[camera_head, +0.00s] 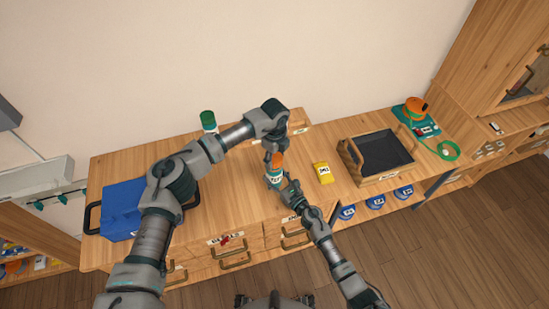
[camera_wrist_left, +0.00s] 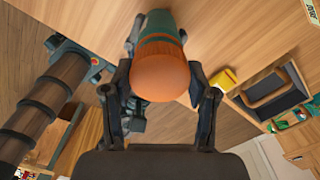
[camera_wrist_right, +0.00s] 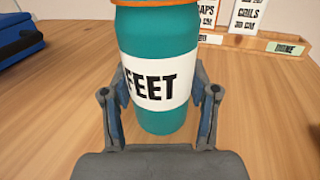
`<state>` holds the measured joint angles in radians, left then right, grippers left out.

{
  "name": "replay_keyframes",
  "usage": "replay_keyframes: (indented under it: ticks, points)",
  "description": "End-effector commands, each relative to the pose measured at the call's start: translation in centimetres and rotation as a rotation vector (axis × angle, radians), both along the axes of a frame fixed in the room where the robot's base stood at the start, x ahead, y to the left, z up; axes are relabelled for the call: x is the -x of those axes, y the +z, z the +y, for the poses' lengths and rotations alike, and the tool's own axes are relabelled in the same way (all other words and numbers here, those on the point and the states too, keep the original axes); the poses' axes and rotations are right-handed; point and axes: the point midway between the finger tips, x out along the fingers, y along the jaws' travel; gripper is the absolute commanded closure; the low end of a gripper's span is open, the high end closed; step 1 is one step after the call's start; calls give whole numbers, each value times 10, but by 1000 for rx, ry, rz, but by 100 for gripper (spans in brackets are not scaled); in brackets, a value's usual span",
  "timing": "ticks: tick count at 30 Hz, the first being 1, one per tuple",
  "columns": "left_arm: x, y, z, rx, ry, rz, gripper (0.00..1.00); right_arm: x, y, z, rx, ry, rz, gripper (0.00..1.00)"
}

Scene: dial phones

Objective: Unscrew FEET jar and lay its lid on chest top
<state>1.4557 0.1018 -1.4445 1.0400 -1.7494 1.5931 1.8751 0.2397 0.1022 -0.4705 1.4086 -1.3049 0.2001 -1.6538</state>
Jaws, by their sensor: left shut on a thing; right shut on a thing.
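The FEET jar (camera_head: 275,177) is a teal jar with a white label and an orange lid (camera_head: 277,159). It stands upright at the middle of the wooden chest top (camera_head: 230,205). My right gripper (camera_wrist_right: 160,110) is shut on the jar's body around the label, as the right wrist view shows. My left gripper (camera_head: 273,150) comes from above and is shut on the orange lid. In the left wrist view the lid (camera_wrist_left: 160,75) sits between both fingers, with the teal jar (camera_wrist_left: 158,22) beyond it. The lid appears to be still on the jar.
A yellow labelled pack (camera_head: 323,173) lies right of the jar. A dark open tray (camera_head: 385,152) stands farther right, near a teal and orange device (camera_head: 418,110). A blue case (camera_head: 122,205) is at left, and a green-lidded jar (camera_head: 208,120) stands at the back.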

Motion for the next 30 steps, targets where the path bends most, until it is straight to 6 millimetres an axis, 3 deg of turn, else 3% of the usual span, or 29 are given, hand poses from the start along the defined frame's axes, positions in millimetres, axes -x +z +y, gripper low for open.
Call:
replay_keyframes:
  ticks: [20, 30]
  points:
    - [0, 13, 0, 1, -1, 1, 84, 0, -1, 0, 1, 0, 2, 100]
    - [0, 49, 0, 1, 0, 1, 84, 0, -1, -1, 1, -2, 2, 100]
